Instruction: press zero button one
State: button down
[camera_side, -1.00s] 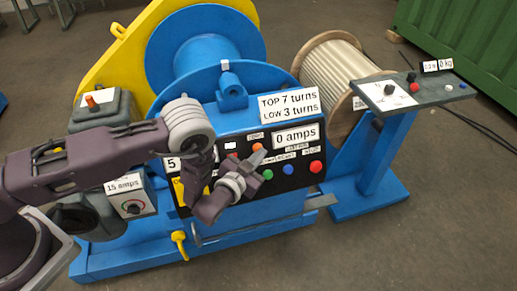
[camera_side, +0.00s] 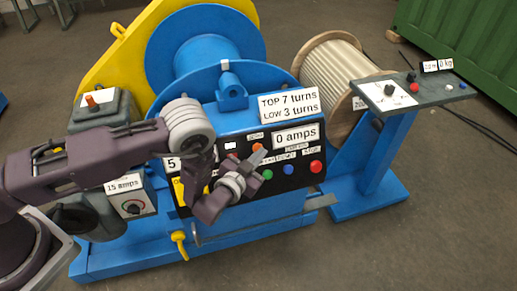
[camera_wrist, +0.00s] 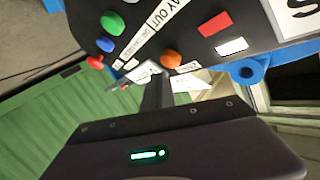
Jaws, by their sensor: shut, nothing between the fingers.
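An orange button (camera_side: 257,147) sits on the black control panel (camera_side: 230,197), under a small white label that seems to read ZERO. The same orange button (camera_wrist: 171,59) shows whole and uncovered in the wrist view, beside a white label. My gripper (camera_side: 262,156) is shut and empty in front of the panel. Its tips appear just below the orange button in the side view. In the wrist view my gripper (camera_wrist: 157,80) points at the panel a little beside the orange button. I cannot tell whether the tips touch the panel.
Green (camera_side: 267,174), blue (camera_side: 288,169) and red (camera_side: 315,166) buttons lie right of my gripper. A side stand (camera_side: 425,95) with a knob and small buttons is at the right, by a "0 kg" display (camera_side: 438,65).

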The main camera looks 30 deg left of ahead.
jog(key=shift+w+a+f, duration=0.2)
jog(key=shift+w+a, duration=0.05)
jog(key=shift+a, duration=0.05)
jog(key=shift+w+a+f, duration=0.25)
jog(key=shift+w+a, duration=0.05)
jog(key=shift+w, duration=0.05)
dwell(1.3)
jog(key=shift+s, duration=0.1)
jog(key=shift+s+d+r, duration=0.45)
jog(key=shift+s+d, duration=0.05)
jog(key=shift+d, duration=0.1)
jog(key=s+d+r, duration=0.2)
jog(key=s+d, duration=0.1)
jog(key=shift+s+d+r, duration=0.1)
jog(key=shift+r, duration=0.05)
dwell(0.4)
